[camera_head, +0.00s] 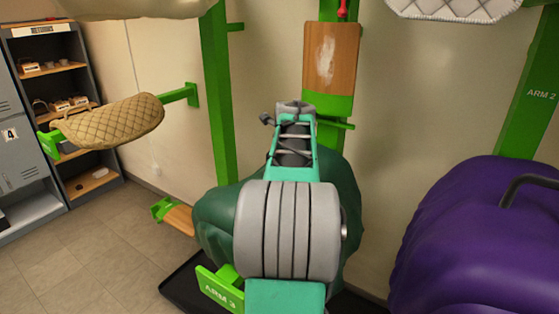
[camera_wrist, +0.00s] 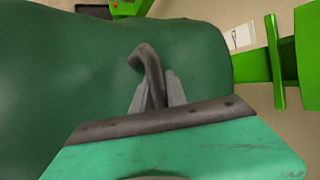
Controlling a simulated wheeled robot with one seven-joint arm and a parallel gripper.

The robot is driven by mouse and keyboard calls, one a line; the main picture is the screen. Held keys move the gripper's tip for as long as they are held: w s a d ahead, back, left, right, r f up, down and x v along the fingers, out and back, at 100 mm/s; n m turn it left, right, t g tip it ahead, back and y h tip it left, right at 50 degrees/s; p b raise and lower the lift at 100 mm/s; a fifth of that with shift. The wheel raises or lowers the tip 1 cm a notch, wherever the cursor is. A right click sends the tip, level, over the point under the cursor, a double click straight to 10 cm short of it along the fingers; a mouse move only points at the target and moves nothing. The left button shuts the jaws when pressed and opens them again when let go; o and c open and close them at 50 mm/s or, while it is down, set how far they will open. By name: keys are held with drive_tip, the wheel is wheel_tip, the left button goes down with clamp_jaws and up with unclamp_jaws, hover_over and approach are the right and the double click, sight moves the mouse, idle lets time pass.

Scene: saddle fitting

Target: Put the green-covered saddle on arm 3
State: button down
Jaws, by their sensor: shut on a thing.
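The green-covered saddle (camera_head: 222,217) is in the middle of the head view, partly hidden behind my arm. Its dark green cover (camera_wrist: 60,75) fills most of the wrist view. My gripper (camera_wrist: 157,90) is shut on the saddle's dark curved handle (camera_wrist: 150,62). In the head view my arm hides the jaws. Arm 3 shows its green labelled end plate (camera_head: 219,290) at the saddle's lower front. The saddle hides the rest of arm 3, so I cannot tell whether they touch.
A purple-covered saddle (camera_head: 475,235) stands close on the right. A quilted tan pad (camera_head: 112,122) lies on a green arm at left. A green post marked ARM 2 (camera_head: 541,93) is at right. A wood-topped piece (camera_head: 179,218) juts out left of the green saddle. Shelves (camera_head: 55,70) stand far left.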

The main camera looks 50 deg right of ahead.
drive_tip(key=shift+d+b, duration=0.25)
drive_tip(key=shift+b, duration=0.05)
drive_tip(key=shift+a+f+b, duration=0.1)
drive_tip(key=shift+f+b, duration=0.75)
drive_tip(key=shift+f, duration=0.6)
